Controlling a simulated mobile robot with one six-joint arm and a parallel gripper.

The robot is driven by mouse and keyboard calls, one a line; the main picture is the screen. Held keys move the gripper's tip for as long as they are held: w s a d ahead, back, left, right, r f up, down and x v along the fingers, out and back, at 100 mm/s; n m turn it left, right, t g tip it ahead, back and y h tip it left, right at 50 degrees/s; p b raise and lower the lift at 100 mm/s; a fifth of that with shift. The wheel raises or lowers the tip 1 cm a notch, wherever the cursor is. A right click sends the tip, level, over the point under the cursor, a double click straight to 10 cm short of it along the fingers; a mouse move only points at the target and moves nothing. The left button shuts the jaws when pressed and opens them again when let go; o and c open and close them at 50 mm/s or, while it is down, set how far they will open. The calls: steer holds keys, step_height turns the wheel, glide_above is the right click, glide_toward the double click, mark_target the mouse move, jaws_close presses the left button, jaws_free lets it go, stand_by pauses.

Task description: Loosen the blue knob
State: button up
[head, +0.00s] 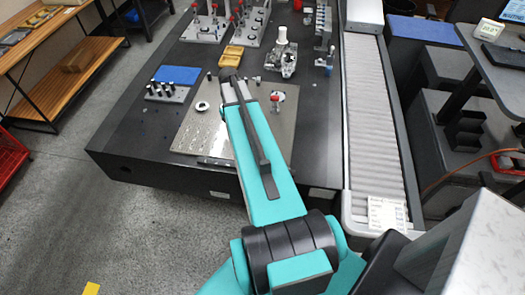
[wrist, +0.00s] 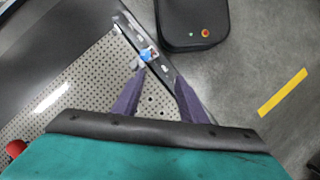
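The blue knob (wrist: 146,54) is small in the wrist view, on a narrow dark rail (wrist: 155,58) along the edge of the perforated metal plate (wrist: 84,88). Small pale and reddish details sit right by the knob. My gripper (wrist: 160,76) is open, with its two purple fingers apart and nothing between them. The fingertips appear just below the knob in the picture; I cannot tell their height above it. In the head view the plate (head: 199,131) and rail (head: 216,162) show, but my arm hides the gripper's fingers and I cannot make out the knob.
The plate lies on a dark table (head: 130,145). A blue block (head: 177,75), a yellow tray (head: 231,56) and metal fixtures stand farther back. A roller conveyor (head: 375,120) runs along the right. A red-topped part (head: 277,98) stands on the plate. Open floor lies in front.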

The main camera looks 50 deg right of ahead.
steer(key=s+a+f+n+b, duration=0.1)
steer(key=s+a+f+b, duration=0.15)
steer(key=a+f, duration=0.75)
steer(key=s+a+f+n+b, duration=0.1)
steer(key=s+a+f+b, duration=0.15)
steer(key=a+f, duration=0.7)
steer(key=s+a+f+b, duration=0.3)
steer(key=s+a+f, duration=0.3)
steer(key=f, duration=0.3)
steer(key=s+a+f+n+g+h+b, duration=0.1)
steer(key=s+a+f+b, duration=0.2)
steer(key=s+a+f, duration=0.3)
step_height(320, 180, down, 3)
steer(key=shift+s+f+b, duration=0.1)
steer(key=shift+s+b, duration=0.25)
steer(key=shift+c, duration=1)
steer(key=shift+a, duration=0.15)
